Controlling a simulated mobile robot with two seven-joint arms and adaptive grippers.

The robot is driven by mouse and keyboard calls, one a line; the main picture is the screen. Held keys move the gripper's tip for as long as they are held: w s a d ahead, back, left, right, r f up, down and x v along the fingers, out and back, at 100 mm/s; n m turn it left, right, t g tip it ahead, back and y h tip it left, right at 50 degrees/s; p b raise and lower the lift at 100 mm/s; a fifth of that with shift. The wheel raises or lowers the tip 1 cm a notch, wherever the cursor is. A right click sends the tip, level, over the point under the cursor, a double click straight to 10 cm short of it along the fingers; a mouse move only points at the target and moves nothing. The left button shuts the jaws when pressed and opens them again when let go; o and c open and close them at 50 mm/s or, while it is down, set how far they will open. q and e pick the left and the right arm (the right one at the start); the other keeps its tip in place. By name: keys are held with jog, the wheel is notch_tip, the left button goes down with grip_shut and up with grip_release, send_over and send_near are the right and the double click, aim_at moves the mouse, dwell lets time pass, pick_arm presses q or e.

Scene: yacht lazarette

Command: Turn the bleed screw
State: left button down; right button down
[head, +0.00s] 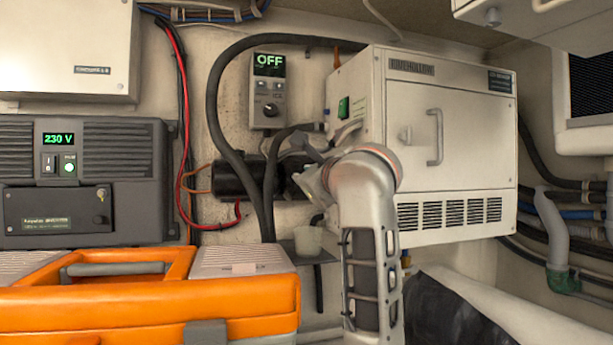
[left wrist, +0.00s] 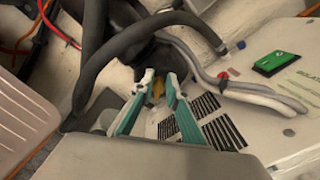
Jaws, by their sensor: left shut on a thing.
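The bleed screw (left wrist: 157,91) shows as a small yellow piece between my left fingertips in the left wrist view. It sits by the black pump-like cylinder (head: 235,178) and hoses, left of the white cabinet (head: 460,140). My left gripper (left wrist: 160,82) is shut on it, with a green-and-white finger on each side. In the head view my left arm reaches up in front of the cabinet, and its wrist hides the screw and the fingertips. My right gripper is in neither view.
A control panel (head: 268,90) on the wall reads OFF. A thick black hose (head: 215,100) loops beside the work spot. A translucent cup (head: 308,240) sits on a small shelf below. An orange toolbox (head: 150,310) fills the lower left. A green switch (left wrist: 276,63) is on the cabinet.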

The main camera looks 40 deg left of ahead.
pick_arm(q)
jog(key=c, duration=2)
grip_release()
jog(key=shift+v, duration=3.75)
